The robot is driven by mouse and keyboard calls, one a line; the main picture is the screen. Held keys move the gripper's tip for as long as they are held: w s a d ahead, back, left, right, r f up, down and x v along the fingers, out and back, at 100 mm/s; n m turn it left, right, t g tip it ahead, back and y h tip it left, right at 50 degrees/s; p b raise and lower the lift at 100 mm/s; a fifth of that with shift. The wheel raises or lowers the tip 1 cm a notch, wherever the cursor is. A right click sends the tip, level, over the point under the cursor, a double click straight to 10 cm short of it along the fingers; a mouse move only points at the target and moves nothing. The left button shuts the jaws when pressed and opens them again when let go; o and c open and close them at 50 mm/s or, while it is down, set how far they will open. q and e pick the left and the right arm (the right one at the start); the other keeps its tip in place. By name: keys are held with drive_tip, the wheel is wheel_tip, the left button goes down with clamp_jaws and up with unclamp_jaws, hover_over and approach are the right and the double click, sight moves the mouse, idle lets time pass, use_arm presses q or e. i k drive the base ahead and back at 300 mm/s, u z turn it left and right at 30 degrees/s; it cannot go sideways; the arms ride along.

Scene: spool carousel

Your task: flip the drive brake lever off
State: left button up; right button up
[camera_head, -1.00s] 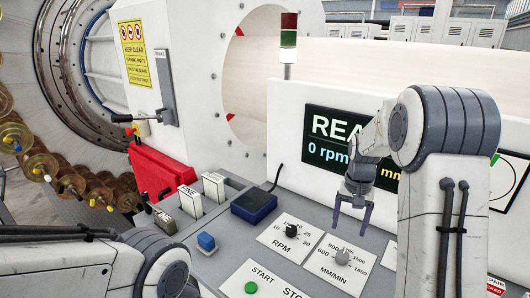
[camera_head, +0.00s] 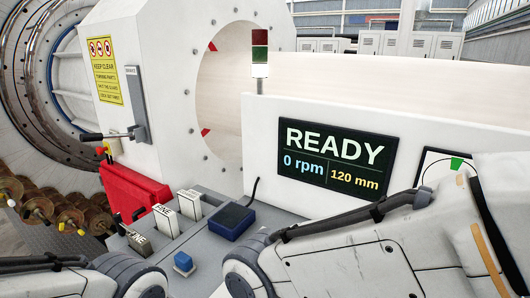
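The brake lever (camera_head: 91,137) has a black handle on a thin metal rod. It points left, about level, from a grey upright plate (camera_head: 137,100) on the white machine housing. The plate bears a small label that seems to read BRAKE. My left arm shows at the lower left and my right arm crosses the lower right. Both grippers are outside the picture, so what they hold is hidden. No part of either arm touches the lever.
A red box-like part (camera_head: 135,190) stands below the lever. A screen (camera_head: 334,160) reads READY, 0 rpm, 120 mm. Spools (camera_head: 38,208) stand at the left.

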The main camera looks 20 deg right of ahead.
sight(91, 137)
drive_tip(key=u, duration=0.55)
drive_tip(key=k, duration=0.6)
drive_tip(key=u, duration=0.6)
drive_tip(key=i, duration=1.45)
drive_tip(key=z, duration=0.1)
